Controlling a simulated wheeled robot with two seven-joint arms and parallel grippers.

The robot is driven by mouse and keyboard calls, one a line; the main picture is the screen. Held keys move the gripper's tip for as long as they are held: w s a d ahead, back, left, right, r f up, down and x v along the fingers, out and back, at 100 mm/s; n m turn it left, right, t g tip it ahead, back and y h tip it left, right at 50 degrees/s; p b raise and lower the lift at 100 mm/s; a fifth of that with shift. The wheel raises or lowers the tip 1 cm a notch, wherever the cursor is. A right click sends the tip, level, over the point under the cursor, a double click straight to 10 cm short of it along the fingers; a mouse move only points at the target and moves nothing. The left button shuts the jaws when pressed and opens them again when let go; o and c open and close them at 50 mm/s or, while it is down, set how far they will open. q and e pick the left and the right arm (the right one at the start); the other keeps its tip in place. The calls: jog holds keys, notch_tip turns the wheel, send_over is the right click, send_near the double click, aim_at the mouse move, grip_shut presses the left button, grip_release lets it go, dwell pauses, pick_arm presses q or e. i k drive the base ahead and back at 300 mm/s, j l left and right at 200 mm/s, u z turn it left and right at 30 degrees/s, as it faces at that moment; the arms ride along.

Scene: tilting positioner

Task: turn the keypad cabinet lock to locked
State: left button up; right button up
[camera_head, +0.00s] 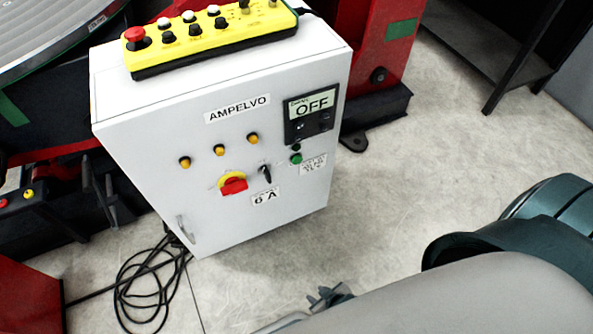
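The white cabinet (140,125) stands upright, its front marked AMPELVO. A small black turn piece (265,174) sits on its front, above the "6 A" label and right of a red-and-yellow rotary switch (233,183). I cannot tell for sure whether this black piece is the lock, or which position it marks. A dark panel (312,115) reading OFF is at the front's upper right. My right gripper (320,296) shows small and dark at the bottom middle, below and apart from the cabinet. My arm hides part of it, and its opening is unclear. My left gripper is not in view.
A yellow control box (215,45) with buttons lies on the cabinet top. Black cables (150,285) lie coiled on the floor at lower left. Red machinery (375,45) stands behind. A dark shelf (490,50) is at upper right. The floor right of the cabinet is clear.

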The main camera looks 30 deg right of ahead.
aim_at(265, 170)
jog(key=k+l, duration=0.1)
jog(key=l, duration=0.5)
jog(key=k+l, duration=0.1)
jog(key=l, duration=1.15)
jog(key=k+u, duration=0.05)
